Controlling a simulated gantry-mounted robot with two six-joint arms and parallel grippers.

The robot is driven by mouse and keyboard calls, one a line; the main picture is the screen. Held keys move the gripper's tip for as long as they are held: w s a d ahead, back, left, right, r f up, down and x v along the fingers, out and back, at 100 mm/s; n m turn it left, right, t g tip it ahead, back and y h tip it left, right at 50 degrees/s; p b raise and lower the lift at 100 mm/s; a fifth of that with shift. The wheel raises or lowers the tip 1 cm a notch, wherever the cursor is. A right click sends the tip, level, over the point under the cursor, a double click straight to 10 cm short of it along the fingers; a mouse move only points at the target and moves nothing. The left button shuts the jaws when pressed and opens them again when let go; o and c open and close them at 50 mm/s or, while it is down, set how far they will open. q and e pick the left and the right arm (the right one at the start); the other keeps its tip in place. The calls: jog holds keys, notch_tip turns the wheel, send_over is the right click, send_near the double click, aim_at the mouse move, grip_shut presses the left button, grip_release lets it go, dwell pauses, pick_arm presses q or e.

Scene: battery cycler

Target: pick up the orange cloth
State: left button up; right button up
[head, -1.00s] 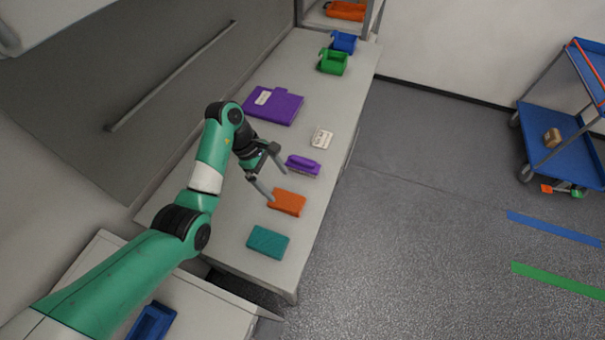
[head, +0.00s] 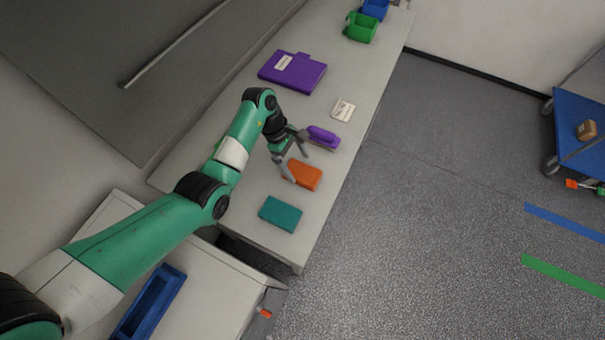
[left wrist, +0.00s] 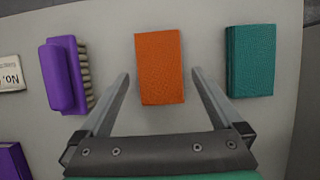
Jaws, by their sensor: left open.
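The orange cloth (head: 306,175) is a flat folded rectangle lying on the light grey worktop, between a purple brush and a teal cloth. It also shows in the left wrist view (left wrist: 160,68), where it lies between and beyond my two fingers. My left gripper (head: 298,168) is open and empty, with its fingertips close beside the cloth. In the left wrist view the fingers (left wrist: 160,78) stand on either side of the cloth with a gap to each edge. I cannot tell how high the fingertips are above the worktop. My right gripper is not in view.
The purple brush (head: 323,137) and the teal cloth (head: 280,214) lie close on either side. A small white label card (head: 343,109), a purple folder (head: 292,71) and a green bin (head: 360,28) are farther back. A blue tray (head: 150,305) is at lower left.

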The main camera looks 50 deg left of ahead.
aim_at(302, 172)
pick_arm(q)
jog(key=x, duration=0.3)
jog(key=shift+f+b, duration=0.25)
jog(key=shift+b, duration=0.1)
jog(key=c, duration=1.1)
jog(key=shift+r+p, duration=1.5)
jog(key=shift+r, duration=3.55)
